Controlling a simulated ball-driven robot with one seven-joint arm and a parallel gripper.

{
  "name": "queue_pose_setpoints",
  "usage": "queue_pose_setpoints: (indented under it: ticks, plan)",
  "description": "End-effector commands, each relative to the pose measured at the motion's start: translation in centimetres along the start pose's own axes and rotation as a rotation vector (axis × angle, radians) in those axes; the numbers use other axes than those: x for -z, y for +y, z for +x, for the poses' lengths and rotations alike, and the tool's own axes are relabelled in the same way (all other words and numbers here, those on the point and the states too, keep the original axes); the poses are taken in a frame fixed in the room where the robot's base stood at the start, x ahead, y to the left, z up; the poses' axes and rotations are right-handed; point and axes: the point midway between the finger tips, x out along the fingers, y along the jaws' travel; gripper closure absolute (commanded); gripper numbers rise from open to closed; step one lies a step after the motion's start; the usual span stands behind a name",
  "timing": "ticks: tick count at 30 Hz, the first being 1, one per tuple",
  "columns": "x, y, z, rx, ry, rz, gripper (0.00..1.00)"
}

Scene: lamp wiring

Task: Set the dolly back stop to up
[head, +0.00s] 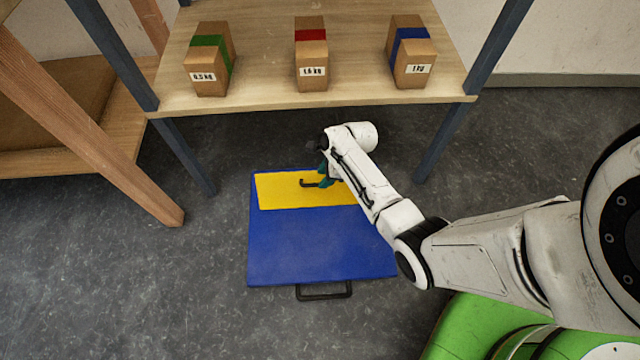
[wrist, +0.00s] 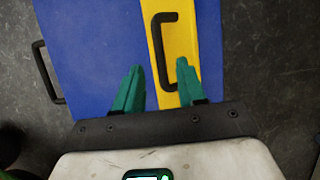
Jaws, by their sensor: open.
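The dolly (head: 315,245) is a flat blue platform on the floor below the shelf; it also shows in the wrist view (wrist: 90,45). Its back stop (head: 285,192) is a yellow panel along the far edge and appears to lie flat; it also shows in the wrist view (wrist: 188,30). A black bar handle (wrist: 157,50) is fixed on the yellow panel. My gripper (wrist: 158,69) has two green fingers, open, one on each side of the handle's near part. In the head view my gripper (head: 325,177) is at the handle; whether a finger touches it I cannot tell.
A black pull handle (head: 324,292) sticks out from the dolly's near edge. A wooden shelf (head: 310,101) on blue-grey posts stands behind, carrying three boxes (head: 311,68). A wooden rack (head: 110,150) stands left. The grey floor (head: 130,285) is clear at front left.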

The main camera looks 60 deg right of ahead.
Motion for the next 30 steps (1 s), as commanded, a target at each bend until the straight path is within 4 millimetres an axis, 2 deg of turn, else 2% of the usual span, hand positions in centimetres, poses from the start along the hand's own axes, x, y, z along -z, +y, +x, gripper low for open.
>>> queue_pose_setpoints:
  ticks: [1, 6, 19, 30]
  plan:
    - [0.2, -0.1, 1.3, 0.000, 0.000, -0.001, 0.60]
    - [0.1, 0.0, 3.1, 0.000, 0.000, -0.001, 0.60]
    - [0.0, 0.0, 3.7, 0.002, -0.001, 0.000, 0.60]
    - [0.0, 0.0, 3.7, 0.001, -0.001, 0.000, 0.95]
